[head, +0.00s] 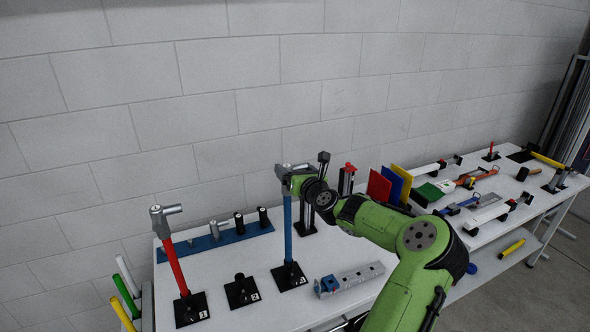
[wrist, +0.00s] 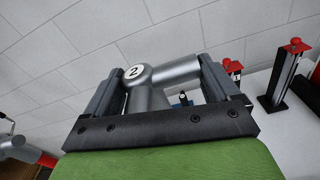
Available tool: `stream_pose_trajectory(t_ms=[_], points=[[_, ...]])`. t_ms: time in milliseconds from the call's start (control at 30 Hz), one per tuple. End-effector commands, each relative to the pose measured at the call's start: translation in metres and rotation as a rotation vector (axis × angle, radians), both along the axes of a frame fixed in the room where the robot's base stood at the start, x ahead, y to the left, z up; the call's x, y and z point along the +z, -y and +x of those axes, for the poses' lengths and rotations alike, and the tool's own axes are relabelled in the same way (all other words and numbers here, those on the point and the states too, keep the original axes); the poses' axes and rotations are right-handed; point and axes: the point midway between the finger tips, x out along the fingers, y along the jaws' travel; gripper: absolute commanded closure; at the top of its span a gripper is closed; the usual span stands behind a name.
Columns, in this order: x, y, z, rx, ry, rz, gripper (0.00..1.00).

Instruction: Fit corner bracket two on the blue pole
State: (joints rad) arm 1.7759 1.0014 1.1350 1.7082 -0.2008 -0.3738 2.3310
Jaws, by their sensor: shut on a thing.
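The blue pole (head: 288,228) stands upright on a black base plate near the middle of the table. Corner bracket two (head: 283,172), a grey elbow-shaped tube, is at the top of the blue pole, its lower end in line with the pole. I cannot tell how far it sits over the pole. In the wrist view the bracket (wrist: 150,95), marked with a 2, lies between the fingers of my gripper (wrist: 160,88). My gripper (head: 298,181) is shut on the bracket, and my green arm reaches in from the right.
A red pole (head: 176,268) with a grey bracket (head: 162,215) on top stands to the left. An empty black base (head: 241,291) stands between the poles. A blue rack (head: 222,241) lies behind, and a grey rail (head: 355,279) with a blue clamp lies at front right.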

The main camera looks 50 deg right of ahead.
Motion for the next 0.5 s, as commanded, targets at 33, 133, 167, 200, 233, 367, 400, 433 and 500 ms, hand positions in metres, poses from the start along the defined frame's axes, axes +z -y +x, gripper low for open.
stream_pose_trajectory(t_ms=[33,133,167,200,233,367,400,433,500], points=[[-0.003,0.000,0.000,0.001,0.002,0.000,0.52],[-0.007,0.000,0.000,0.001,0.002,-0.001,0.52],[-0.008,0.000,0.000,0.001,0.002,-0.001,0.52],[-0.009,0.000,0.000,0.001,0.002,-0.001,0.52],[-0.010,0.000,0.000,0.001,0.002,-0.001,0.52],[-0.016,0.000,0.000,0.000,0.003,-0.002,0.52],[-0.017,0.000,0.000,0.001,0.002,-0.001,0.52],[-0.018,0.000,0.000,0.001,0.002,-0.001,0.52],[-0.021,0.000,0.000,0.001,0.002,-0.001,0.52]])
